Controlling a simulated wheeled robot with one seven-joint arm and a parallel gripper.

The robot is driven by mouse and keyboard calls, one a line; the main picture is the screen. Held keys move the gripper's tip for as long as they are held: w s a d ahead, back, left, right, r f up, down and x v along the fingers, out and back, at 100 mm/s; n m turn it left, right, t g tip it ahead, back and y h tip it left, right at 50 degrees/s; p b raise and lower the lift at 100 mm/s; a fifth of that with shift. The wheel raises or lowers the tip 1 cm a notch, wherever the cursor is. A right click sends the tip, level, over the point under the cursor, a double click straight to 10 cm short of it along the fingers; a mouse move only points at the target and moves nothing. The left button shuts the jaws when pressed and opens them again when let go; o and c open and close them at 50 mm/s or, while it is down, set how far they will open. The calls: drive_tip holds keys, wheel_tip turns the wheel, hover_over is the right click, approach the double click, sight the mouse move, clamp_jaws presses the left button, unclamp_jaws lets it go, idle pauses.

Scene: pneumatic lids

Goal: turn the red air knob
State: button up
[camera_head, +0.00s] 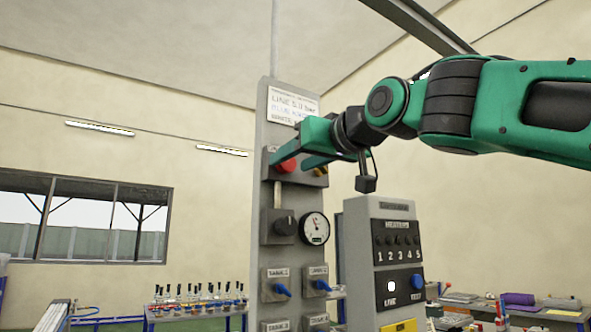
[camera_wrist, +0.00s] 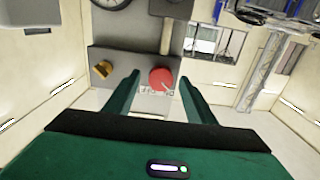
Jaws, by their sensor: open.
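The red air knob (camera_head: 285,164) is a round red knob on a grey box near the top of the tall grey panel (camera_head: 267,100). It also shows in the wrist view (camera_wrist: 162,78), between and just beyond the fingertips. My gripper (camera_head: 292,160) is open, its green fingers pointing at the panel from the right. In the wrist view my gripper (camera_wrist: 162,83) has one finger on each side of the knob, with a gap to each. I cannot tell whether the fingertips reach past the knob's face. The fingers partly hide the knob's box in the head view.
A yellow-orange knob (camera_wrist: 102,70) sits beside the red one. A grey heater box (camera_head: 383,260) stands to the right, close under my wrist.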

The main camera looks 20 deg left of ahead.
drive_tip(key=shift+x, duration=0.85)
drive_tip(key=c, duration=1)
drive_tip(key=shift+d, duration=0.1)
drive_tip(key=shift+c, duration=0.2)
